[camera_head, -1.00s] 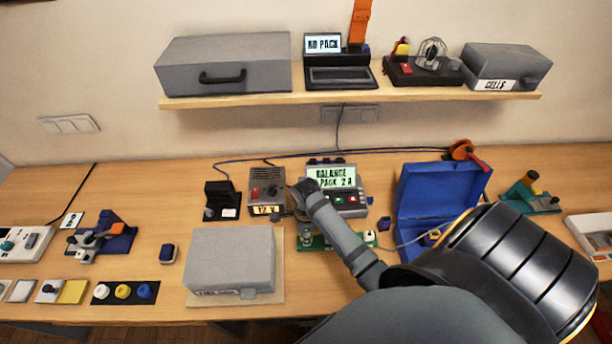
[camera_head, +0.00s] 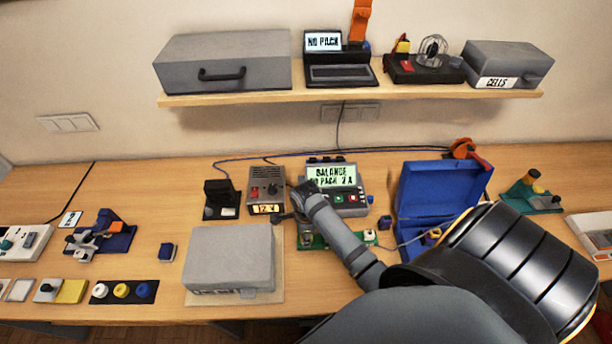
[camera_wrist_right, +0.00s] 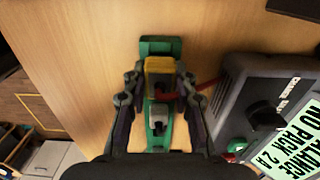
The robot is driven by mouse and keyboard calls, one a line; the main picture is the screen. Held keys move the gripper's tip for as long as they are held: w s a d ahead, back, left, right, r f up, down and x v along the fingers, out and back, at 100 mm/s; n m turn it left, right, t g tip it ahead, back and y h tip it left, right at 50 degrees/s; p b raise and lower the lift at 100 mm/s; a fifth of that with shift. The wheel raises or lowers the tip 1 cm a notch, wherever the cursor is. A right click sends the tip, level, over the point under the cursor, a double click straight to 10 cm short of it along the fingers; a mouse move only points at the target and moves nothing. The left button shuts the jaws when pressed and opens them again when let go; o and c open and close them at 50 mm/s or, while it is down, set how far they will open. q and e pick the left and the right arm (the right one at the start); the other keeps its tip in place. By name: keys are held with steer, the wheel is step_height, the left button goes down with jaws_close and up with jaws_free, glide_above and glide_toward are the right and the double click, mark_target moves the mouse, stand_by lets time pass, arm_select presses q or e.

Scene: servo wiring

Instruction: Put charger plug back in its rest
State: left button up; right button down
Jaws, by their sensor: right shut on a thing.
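The charger (camera_head: 337,188) is a grey box on the bench with a lit screen reading "BALANCE NO PACK 2 A"; in the right wrist view its screen (camera_wrist_right: 290,140) is at the lower right. My right gripper (camera_wrist_right: 159,82) is shut on the charger plug, a yellow block (camera_wrist_right: 159,66) between its fingertips. A red lead runs from the plug towards the charger. A green piece (camera_wrist_right: 160,45) shows beyond and below the plug, probably its rest; whether the plug is seated in it I cannot tell. In the head view my right forearm hides most of this spot. My left gripper is not in view.
A grey box (camera_head: 230,258) stands in front left of the charger, and a 12 V supply (camera_head: 266,188) to its left. A green board (camera_head: 318,241) lies under my right arm. An open blue case (camera_head: 428,190) is to the right.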

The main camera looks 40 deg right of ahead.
steer(key=shift+f, duration=0.35)
steer(key=c, duration=1)
jaws_free()
steer(key=shift+r, duration=0.1)
step_height(320, 180, up, 12)
